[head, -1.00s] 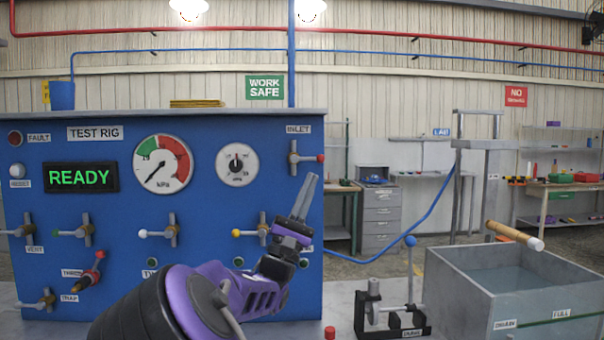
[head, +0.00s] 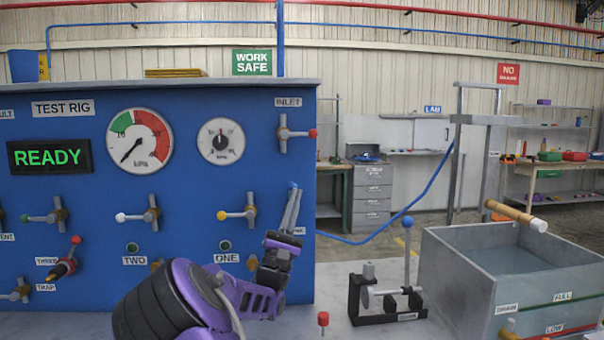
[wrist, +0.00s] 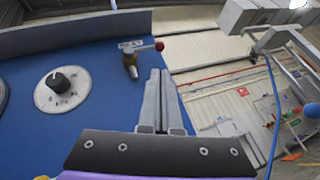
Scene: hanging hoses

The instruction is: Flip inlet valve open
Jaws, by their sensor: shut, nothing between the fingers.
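The inlet valve (head: 283,133) is on the upper right of the blue test rig panel, under the INLET label. Its handle lies horizontal, with a red knob (head: 313,133) at the right end. In the wrist view the valve (wrist: 130,65) and its red knob (wrist: 159,46) show just beyond my fingertips. My gripper (head: 294,194) is shut and empty, fingers pointing up, below the valve and apart from it in the head view. In the wrist view my shut fingers (wrist: 160,74) point toward the red knob. Whether they touch it is not clear.
A yellow-knobbed valve (head: 250,212) is left of my gripper. A black stand (head: 385,310) and a grey water tank (head: 455,275) stand to the right. A blue hose (head: 432,185) hangs behind.

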